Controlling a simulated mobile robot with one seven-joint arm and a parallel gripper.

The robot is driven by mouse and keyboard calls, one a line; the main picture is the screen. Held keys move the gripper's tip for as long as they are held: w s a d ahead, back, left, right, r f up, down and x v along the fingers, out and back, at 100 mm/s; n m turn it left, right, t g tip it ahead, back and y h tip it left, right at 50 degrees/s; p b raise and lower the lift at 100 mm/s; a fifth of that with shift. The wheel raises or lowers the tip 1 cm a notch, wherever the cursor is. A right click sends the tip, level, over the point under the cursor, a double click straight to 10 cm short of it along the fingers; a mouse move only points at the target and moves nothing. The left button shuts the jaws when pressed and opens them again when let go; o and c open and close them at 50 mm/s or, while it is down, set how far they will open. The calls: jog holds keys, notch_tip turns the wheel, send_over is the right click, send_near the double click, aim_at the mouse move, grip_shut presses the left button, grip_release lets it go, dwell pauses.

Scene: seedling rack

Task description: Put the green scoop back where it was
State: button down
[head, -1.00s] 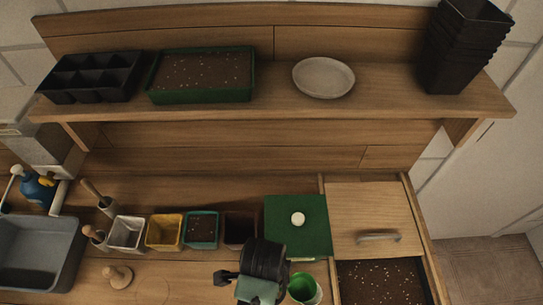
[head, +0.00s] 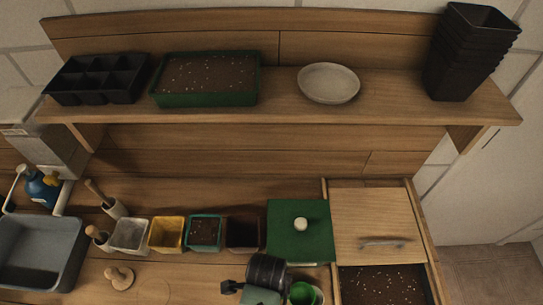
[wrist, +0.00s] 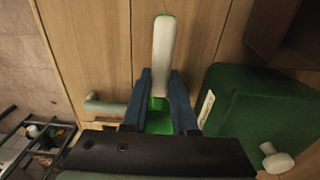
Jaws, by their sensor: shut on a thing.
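The green scoop (head: 302,294) shows in the head view at the bottom edge, just right of my gripper (head: 272,294), with a pale side and a green inside. In the wrist view, my gripper (wrist: 160,103) is shut on the scoop. A long white part with a green tip (wrist: 162,55) extends beyond the fingers, and a green part (wrist: 158,120) shows between them. The fingers hide some of the scoop. A wooden bin with a sliding lid (head: 375,215) is right of it, with speckled soil (head: 382,285) in its open front.
A green lidded box (head: 285,245) with a pale knob stands behind my gripper. Several small pots, including a yellow one (head: 166,234), line up to its left. A grey basin (head: 40,250) is at far left. The shelf (head: 280,108) above holds trays, a dish and stacked pots.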

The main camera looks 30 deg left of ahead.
jog(key=c, duration=0.7)
grip_release()
jog(key=shift+f, duration=0.1)
notch_tip(320, 180, up, 13)
jog(key=shift+a, duration=0.15)
jog(key=shift+s, duration=0.1)
